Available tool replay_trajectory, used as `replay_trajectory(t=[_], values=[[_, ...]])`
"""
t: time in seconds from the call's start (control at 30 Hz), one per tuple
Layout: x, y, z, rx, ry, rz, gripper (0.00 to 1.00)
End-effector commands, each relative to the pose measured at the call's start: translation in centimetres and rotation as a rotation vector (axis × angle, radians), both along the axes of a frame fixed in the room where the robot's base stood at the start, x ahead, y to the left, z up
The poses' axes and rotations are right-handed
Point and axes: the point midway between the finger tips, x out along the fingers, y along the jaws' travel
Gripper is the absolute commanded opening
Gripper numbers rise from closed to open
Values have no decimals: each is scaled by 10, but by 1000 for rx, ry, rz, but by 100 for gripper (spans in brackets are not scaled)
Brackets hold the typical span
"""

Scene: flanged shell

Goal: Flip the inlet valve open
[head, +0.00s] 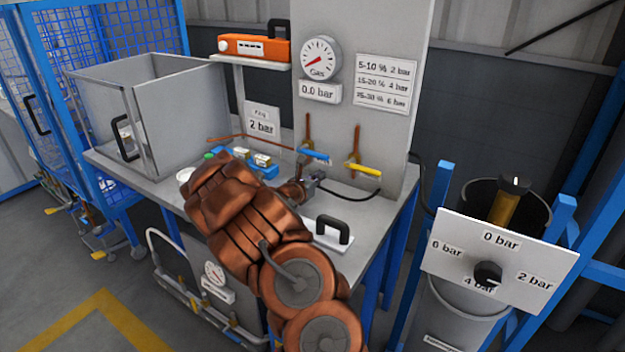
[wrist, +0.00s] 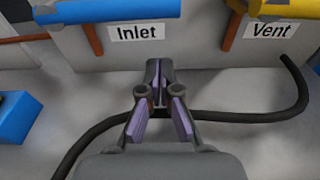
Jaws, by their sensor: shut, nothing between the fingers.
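The inlet valve has a blue handle (head: 315,156) on a vertical copper pipe at the panel. The handle lies crosswise to the pipe. In the wrist view the blue handle (wrist: 108,11) shows at the top left, above the "Inlet" label (wrist: 138,32). My gripper (head: 314,178) is below the blue handle, above the bench. In the wrist view my gripper (wrist: 159,70) has its fingertips together, with nothing between them. The tips are apart from the handle, below and right of it. The vent valve's yellow handle (head: 364,168) is to the right.
A black hose (wrist: 250,114) curves below the vent valve. A blue rack (head: 262,170) with small items sits left of my gripper. The gauge (head: 320,58) stands above a "0.0 bar" sign (head: 319,91). A black-handled white lid (head: 328,233) is at the bench front.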

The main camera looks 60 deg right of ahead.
Motion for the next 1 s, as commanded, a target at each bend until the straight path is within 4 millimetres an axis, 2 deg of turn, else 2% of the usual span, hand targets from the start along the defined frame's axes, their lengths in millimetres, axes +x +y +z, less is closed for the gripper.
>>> replay_trajectory(t=[0.13,0.3,0.5,1.0], values=[[-1,-18,-2,1,0,-3,0],[0,-13,20,-2,-1,-1,0],[0,-10,35,-2,-2,0,0],[1,-8,38,0,3,0,0]])
